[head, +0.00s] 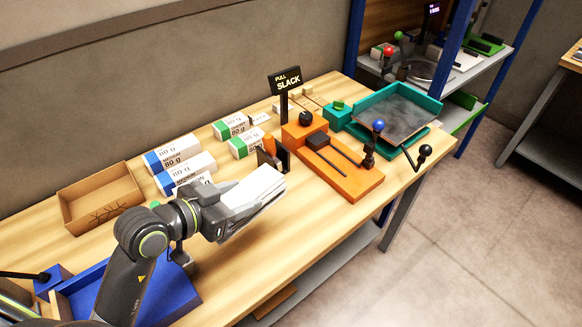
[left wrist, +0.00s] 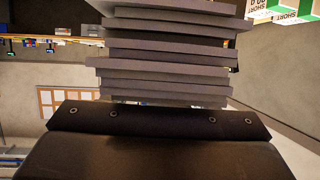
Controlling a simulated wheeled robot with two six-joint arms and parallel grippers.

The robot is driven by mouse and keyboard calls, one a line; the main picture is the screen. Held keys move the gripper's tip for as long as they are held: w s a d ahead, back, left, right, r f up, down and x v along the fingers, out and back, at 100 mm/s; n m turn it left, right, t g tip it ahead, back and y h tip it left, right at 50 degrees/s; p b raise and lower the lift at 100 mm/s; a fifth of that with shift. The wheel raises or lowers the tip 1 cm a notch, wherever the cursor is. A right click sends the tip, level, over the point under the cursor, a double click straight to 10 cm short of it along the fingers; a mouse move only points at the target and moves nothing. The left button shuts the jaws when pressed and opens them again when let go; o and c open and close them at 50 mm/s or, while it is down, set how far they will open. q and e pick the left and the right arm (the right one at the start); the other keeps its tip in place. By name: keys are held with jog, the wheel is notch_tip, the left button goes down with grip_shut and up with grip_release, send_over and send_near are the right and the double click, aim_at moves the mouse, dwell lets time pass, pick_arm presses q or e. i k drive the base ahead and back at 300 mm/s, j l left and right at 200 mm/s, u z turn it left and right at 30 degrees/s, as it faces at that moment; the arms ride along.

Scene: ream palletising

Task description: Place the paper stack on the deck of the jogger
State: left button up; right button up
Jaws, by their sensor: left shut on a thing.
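My left gripper (head: 232,212) is shut on the paper stack (head: 256,188), a white block of sheets held over the front part of the table. In the left wrist view the paper stack (left wrist: 165,50) shows as several grey layers with uneven, staggered edges, above the dark gripper body. The jogger (head: 352,112) appears to be the teal tray-like unit at the table's far right end; its grey deck (head: 395,112) is tilted and looks empty. The held stack is well to the left of the jogger, with an orange machine between. My right gripper is not in view.
The orange machine (head: 360,184) has a "PULL SLACK" sign (head: 285,80) and a blue-knobbed lever (head: 378,126). Several wrapped reams (head: 180,160) lie along the back. A cardboard box (head: 72,208) and a blue tray (head: 185,290) are at left. The table's front middle is clear.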

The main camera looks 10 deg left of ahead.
aim_at(389, 112)
jog(key=i+l, duration=1.35)
jog(key=i, duration=0.1)
